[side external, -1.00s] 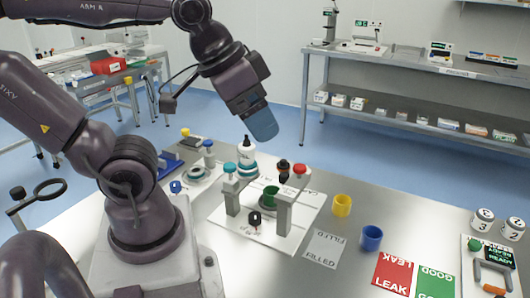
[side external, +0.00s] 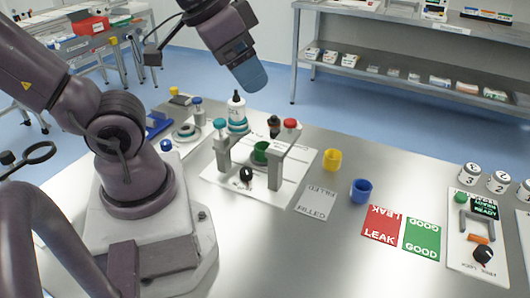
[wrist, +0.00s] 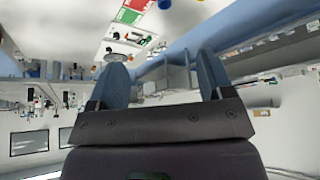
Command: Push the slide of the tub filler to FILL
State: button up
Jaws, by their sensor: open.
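The tub filler stands on a white base plate (side external: 215,183) on the steel table, with two grey posts (side external: 276,168). A teal knob (side external: 220,123) tops its left post and a red knob (side external: 290,124) tops its right post. A green tub (side external: 261,151) sits between the posts. A black knob (side external: 246,178) is at the front of the plate, by small lettering too blurred to read. I cannot tell which part is the slide. My gripper (side external: 250,76) has blue fingers, hangs well above and behind the filler and touches nothing. The wrist view shows its fingers (wrist: 162,75) apart and empty.
A white bottle (side external: 237,110) stands behind the filler. A yellow cup (side external: 332,159), a blue cup (side external: 361,191), a FILLED card (side external: 317,201) and red LEAK (side external: 382,224) and green GOOD (side external: 422,238) cards lie to the right. A tester panel (side external: 476,245) is at far right.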

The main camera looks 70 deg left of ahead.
dwell(0.3)
jog(key=c, duration=0.3)
jog(key=m+g, duration=0.6)
jog(key=m, duration=1.8)
send_over(275, 130)
notch_tip(275, 130, down, 18)
notch_tip(275, 130, down, 13)
jog(key=shift+w+r, duration=0.1)
jog(key=shift+r, duration=0.1)
